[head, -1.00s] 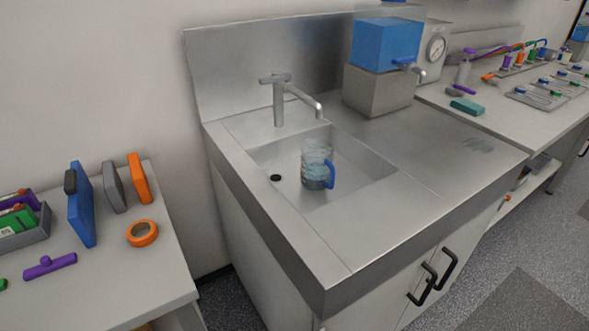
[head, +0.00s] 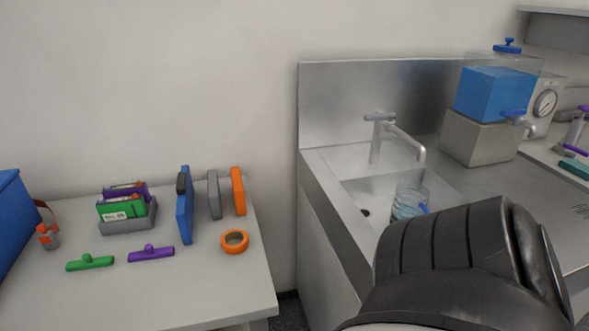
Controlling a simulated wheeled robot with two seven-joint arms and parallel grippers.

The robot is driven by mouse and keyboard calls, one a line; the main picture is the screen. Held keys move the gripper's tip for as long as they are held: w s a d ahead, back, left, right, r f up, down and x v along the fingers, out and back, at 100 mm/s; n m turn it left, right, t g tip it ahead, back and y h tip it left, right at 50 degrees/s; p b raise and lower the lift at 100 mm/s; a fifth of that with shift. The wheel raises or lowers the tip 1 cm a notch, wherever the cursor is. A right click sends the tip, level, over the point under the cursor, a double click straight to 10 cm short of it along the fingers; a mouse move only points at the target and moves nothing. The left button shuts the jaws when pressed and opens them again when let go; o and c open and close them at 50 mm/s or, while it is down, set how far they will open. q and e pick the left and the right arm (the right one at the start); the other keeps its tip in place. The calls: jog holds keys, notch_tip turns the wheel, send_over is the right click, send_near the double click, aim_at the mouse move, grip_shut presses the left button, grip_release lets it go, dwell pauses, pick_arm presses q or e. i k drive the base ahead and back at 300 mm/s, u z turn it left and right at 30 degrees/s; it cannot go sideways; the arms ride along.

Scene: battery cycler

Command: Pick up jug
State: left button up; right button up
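The jug (head: 408,199) is clear with a blue handle and stands in the sink basin (head: 363,187), below the tap (head: 385,130). A large dark part of my own arm covers the lower right of the head view and hides the jug's lower part and much of the basin. Neither gripper's fingers show, so I cannot see either gripper relative to the jug.
A side table (head: 195,279) on the left holds an orange tape roll (head: 235,241), upright panels, a small grey bin (head: 128,222) and green and purple pieces. A blue water tank (head: 494,95) stands on a grey block right of the tap. A gap separates table and sink.

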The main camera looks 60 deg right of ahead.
aim_at(412, 213)
jog(key=u, duration=0.6)
jog(key=k, duration=1)
jog(key=z, duration=1.5)
